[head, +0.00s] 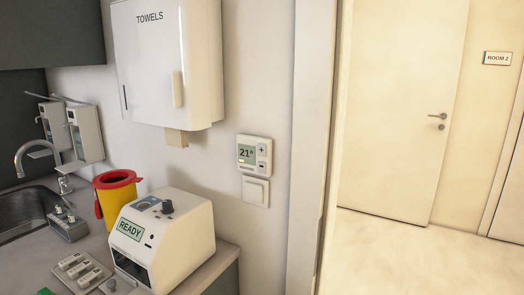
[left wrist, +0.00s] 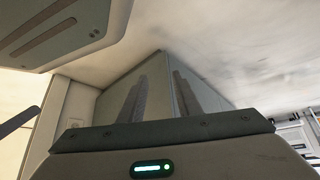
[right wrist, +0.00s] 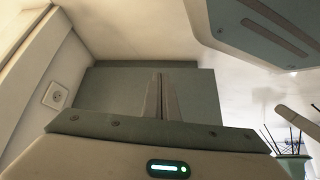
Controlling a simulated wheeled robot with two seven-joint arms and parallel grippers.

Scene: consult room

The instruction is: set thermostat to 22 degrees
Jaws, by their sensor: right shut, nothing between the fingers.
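The thermostat (head: 254,154) is a small white box on the wall, right of the towel dispenser. Its screen reads 21°. A plus button (head: 262,150) is at the right of the screen, with another button below it. No gripper shows in the head view. In the left wrist view my left gripper (left wrist: 158,95) has its two fingers apart, with nothing seen between them. In the right wrist view my right gripper (right wrist: 161,95) has its fingers together and empty. The thermostat is not recognisable in either wrist view.
A white switch plate (head: 255,191) sits below the thermostat. The towel dispenser (head: 170,65) juts from the wall. A white device reading READY (head: 180,235) and a yellow sharps bin (head: 118,200) stand on the counter. A door frame (head: 309,130) is right of the thermostat, with open floor beyond.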

